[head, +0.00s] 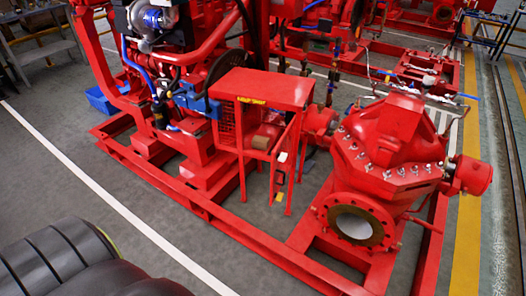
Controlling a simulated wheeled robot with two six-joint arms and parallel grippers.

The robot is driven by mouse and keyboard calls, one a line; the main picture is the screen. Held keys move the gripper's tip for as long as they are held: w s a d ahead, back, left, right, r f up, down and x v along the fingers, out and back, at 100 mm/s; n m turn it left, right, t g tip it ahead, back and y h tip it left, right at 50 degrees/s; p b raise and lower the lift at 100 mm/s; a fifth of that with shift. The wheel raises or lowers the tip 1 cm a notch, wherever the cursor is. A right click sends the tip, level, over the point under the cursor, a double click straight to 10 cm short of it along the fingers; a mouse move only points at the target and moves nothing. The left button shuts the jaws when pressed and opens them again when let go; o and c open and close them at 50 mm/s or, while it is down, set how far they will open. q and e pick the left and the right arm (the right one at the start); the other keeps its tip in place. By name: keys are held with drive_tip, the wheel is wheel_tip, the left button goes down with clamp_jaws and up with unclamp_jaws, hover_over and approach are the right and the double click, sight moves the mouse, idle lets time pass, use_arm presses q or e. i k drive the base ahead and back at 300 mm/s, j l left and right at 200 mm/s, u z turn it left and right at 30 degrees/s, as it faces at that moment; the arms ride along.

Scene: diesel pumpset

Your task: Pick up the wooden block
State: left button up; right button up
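No clearly recognisable wooden block shows in the head view. A small brown piece (266,137) sits inside the red guard frame (262,88) in the middle, partly hidden by its posts. I cannot tell whether it is wood or part of the machine. Neither of my grippers is in view.
A red diesel pumpset stands on a red base frame (245,236), with a large pump casing (390,150) at the right. A blue tray (103,100) lies at the left. Grey floor with a white line (125,214) is clear in front. Dark ribbed shapes fill the lower left corner.

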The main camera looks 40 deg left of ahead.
sight(259, 142)
drive_tip(key=u, duration=0.95)
